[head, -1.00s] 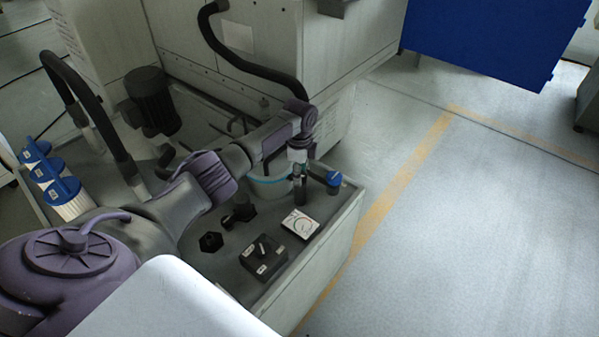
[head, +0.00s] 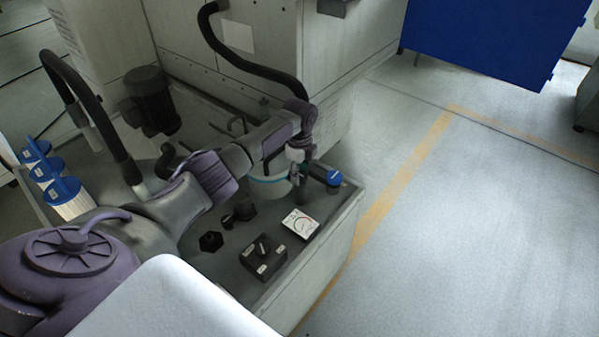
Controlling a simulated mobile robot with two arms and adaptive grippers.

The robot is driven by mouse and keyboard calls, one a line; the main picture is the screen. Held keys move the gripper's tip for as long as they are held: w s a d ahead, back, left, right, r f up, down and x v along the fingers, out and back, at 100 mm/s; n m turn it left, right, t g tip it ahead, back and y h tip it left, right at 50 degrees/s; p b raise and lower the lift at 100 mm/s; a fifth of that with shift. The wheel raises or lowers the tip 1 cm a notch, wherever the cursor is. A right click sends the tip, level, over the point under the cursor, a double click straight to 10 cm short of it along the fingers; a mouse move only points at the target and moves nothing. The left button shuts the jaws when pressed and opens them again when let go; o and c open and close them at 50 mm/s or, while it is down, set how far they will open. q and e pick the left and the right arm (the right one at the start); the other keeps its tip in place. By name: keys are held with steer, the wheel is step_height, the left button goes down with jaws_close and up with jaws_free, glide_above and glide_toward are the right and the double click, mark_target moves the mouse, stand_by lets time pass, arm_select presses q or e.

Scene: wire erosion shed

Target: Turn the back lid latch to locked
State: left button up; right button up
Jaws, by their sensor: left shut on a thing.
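My left gripper (head: 300,190) points down over the tank top, just behind the white dial card. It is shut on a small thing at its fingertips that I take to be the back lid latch. The fingers and their shadow hide this latch, so its position and any locked mark cannot be read. My right gripper is not in view.
A black box with a knob (head: 263,257), a white dial card (head: 300,223) and a black knob (head: 210,241) are in front of the gripper. A white bucket (head: 268,190) and a blue-topped cylinder (head: 333,180) stand close by. Blue-capped filters (head: 62,190) are at left.

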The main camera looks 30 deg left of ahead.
arm_select(q)
steer(key=o, duration=1.1)
steer(key=shift+o, duration=0.2)
steer(key=shift+r, duration=0.1)
step_height(320, 180, up, 12)
